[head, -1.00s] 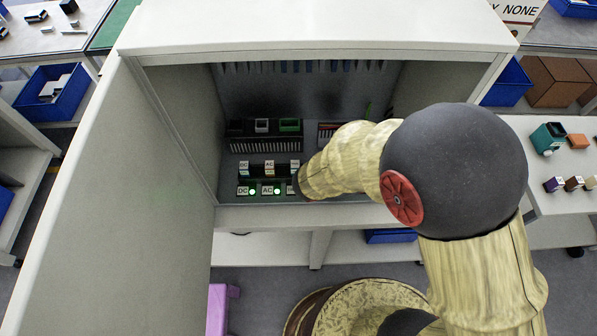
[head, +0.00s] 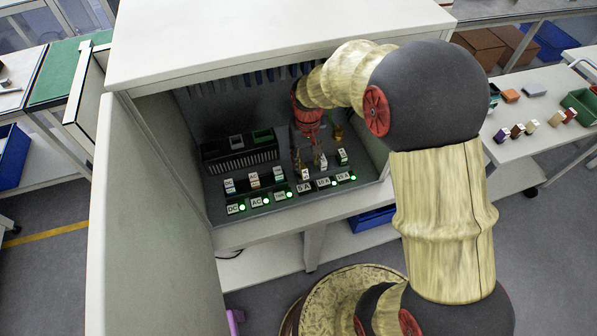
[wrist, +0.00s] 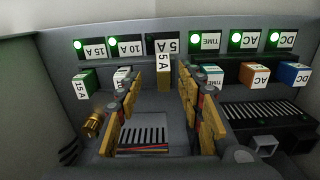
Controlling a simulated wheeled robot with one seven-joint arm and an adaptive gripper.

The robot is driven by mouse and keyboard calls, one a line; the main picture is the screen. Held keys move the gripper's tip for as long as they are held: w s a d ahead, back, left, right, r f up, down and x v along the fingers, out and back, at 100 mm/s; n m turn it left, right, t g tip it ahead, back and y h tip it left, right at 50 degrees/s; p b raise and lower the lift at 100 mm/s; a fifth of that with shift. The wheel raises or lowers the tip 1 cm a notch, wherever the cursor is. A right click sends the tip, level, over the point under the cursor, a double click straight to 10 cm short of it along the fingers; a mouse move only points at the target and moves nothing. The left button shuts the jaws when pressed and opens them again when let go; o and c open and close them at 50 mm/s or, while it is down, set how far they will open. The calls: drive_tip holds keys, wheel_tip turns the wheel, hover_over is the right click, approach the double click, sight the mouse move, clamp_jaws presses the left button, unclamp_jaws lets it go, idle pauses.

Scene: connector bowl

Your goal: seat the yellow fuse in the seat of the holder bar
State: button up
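The yellow fuse (wrist: 163,80), with a white 5 A label, stands upright in the wrist view at the 5 A place of the dark holder bar (wrist: 228,73). The pictures do not clearly show how deep it sits. In the head view the fuse (head: 304,175) is small and partly hidden by my fingers. My gripper (wrist: 157,88) is open, with one finger to each side of the fuse in the wrist view and gaps showing. In the head view my gripper (head: 299,148) points down inside the cabinet, behind the label row.
Green 15 A (wrist: 86,84), 10 A, TIME, orange AC (wrist: 254,76) and blue DC (wrist: 293,76) fuses stand along the bar. Green lamps glow by their labels; none shows lit by 5 A. A slotted black block (head: 240,155) and the cabinet walls are close by.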

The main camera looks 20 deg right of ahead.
sight(305, 169)
drive_tip(key=f, duration=0.2)
drive_tip(key=f+b, duration=0.1)
drive_tip(key=f, duration=0.3)
drive_tip(key=shift+a+f+b, duration=0.25)
drive_tip(key=shift+b, duration=0.15)
drive_tip(key=shift+c, duration=1)
drive_tip(key=c, duration=0.7)
clamp_jaws()
